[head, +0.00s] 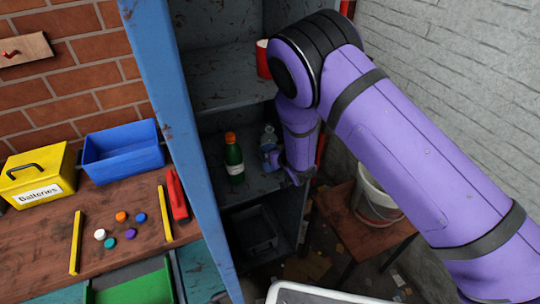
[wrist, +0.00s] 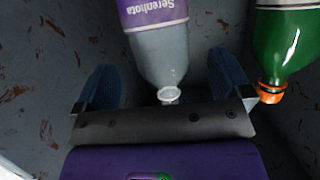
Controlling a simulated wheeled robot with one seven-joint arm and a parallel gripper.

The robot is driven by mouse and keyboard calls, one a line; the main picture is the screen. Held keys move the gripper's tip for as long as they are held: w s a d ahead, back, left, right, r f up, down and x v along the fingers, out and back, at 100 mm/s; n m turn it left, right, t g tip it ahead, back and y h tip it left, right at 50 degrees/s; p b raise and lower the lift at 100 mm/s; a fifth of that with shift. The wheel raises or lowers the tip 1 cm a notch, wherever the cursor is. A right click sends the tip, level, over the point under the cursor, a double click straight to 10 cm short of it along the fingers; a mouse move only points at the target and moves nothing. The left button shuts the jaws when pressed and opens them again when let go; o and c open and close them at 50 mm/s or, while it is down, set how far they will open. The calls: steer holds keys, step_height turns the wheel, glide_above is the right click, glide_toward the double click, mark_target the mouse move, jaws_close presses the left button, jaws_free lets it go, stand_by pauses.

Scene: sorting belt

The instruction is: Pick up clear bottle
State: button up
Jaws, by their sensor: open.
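The clear bottle (head: 268,136) stands on the middle shelf of the cabinet, its lower part hidden behind my gripper (head: 272,158) in the head view. In the wrist view the clear bottle (wrist: 160,52) has a purple label and a white-rimmed neck. There my gripper (wrist: 162,75) is open, with one blue finger on each side of the bottle's neck end. Gaps show between the bottle and both fingers. Whether the bottle lies fully between them in depth, I cannot tell.
A green bottle with an orange cap (head: 234,160) stands left of the clear bottle; in the wrist view the green bottle (wrist: 287,45) is just beyond the right finger. A red cup (head: 262,58) is on the shelf above. A dark bin (head: 254,230) sits below. The cabinet's blue post (head: 180,130) is at left.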

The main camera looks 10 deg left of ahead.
steer(key=shift+x, duration=2.65)
steer(key=shift+r, duration=0.1)
steer(key=c, duration=1.5)
